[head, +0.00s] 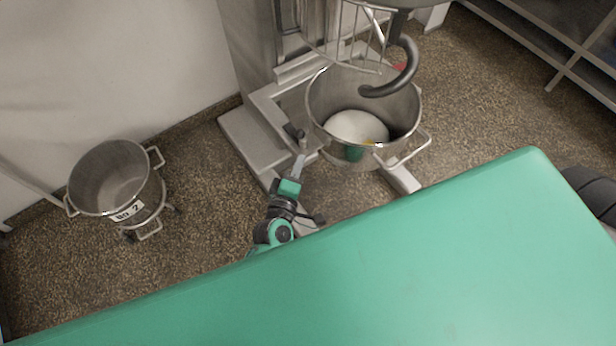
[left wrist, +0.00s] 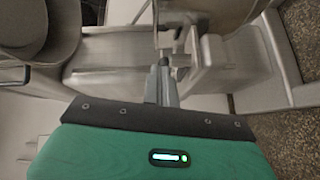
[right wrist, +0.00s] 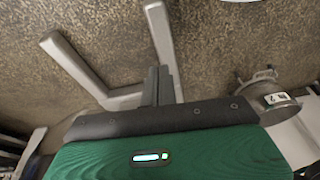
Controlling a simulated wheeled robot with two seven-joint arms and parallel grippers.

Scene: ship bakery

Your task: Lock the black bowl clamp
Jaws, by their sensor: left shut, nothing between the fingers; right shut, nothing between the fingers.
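The mixer bowl (head: 318,95) is steel, with side handles, and stands in the mixer's frame. A small black knob (head: 292,131) at the bowl's left side looks like the bowl clamp; whether it is locked cannot be told. My left gripper (head: 301,153) is shut and empty, its tips just below this knob; contact cannot be told. In the left wrist view the shut fingers (left wrist: 163,66) point at blurred grey metal parts of the mixer, and the clamp is not clear there. My right gripper (right wrist: 158,72) is shut and empty above the floor, outside the head view.
The mixer column (head: 245,45) stands behind the bowl, with a dark hook (head: 408,65) and wire guard over it. A second steel bowl (head: 85,190) stands on a wheeled dolly at the left. Brown speckled floor (head: 215,185) lies clear between. Steel shelving fills the upper right.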

